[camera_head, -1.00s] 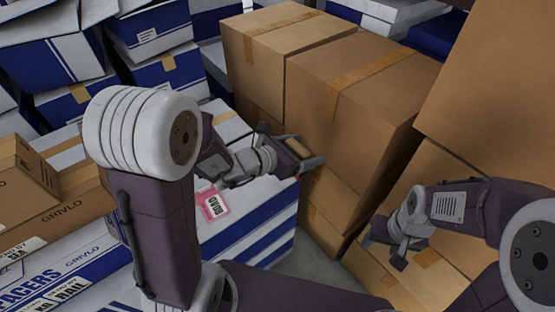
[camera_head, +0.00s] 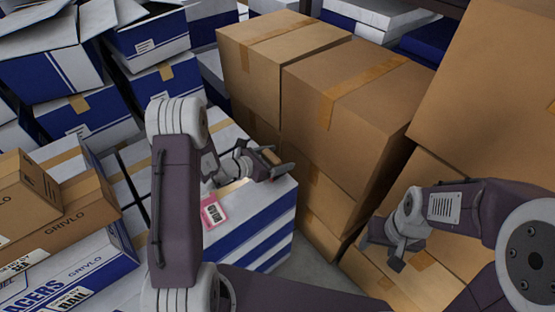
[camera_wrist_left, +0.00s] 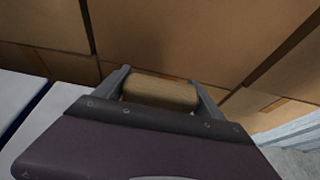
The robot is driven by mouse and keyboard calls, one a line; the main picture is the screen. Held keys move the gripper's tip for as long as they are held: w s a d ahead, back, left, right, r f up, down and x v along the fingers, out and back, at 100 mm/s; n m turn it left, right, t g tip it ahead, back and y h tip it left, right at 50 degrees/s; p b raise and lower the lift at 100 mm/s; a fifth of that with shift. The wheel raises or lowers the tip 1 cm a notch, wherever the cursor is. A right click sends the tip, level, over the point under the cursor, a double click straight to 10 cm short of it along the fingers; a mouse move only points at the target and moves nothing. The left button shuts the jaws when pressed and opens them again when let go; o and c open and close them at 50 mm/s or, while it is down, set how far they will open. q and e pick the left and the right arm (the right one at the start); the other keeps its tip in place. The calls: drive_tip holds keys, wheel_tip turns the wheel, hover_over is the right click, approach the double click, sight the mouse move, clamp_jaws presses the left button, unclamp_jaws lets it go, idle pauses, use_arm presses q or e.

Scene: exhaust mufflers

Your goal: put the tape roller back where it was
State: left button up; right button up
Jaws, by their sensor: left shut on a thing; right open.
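The tape roller (camera_wrist_left: 160,92) is a tan, rounded piece held between the two fingers of my left gripper (camera_wrist_left: 163,85) in the left wrist view. In the head view the left gripper (camera_head: 277,163) is shut on it, with a little of the tan roller (camera_head: 268,155) showing. The gripper is above the right end of a white and blue box (camera_head: 262,225), close to the stacked brown cartons. My right gripper (camera_head: 390,250) is at the lower right, open and empty, in front of brown cartons.
Brown cartons (camera_head: 345,90) stand stacked to the right of the white and blue box. More cartons (camera_head: 60,205) crowd the left. A narrow strip of grey floor (camera_head: 312,262) shows between the stacks.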

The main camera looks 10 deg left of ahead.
use_arm(q)
drive_tip(key=shift+f, duration=0.15)
drive_tip(key=o, duration=1.6)
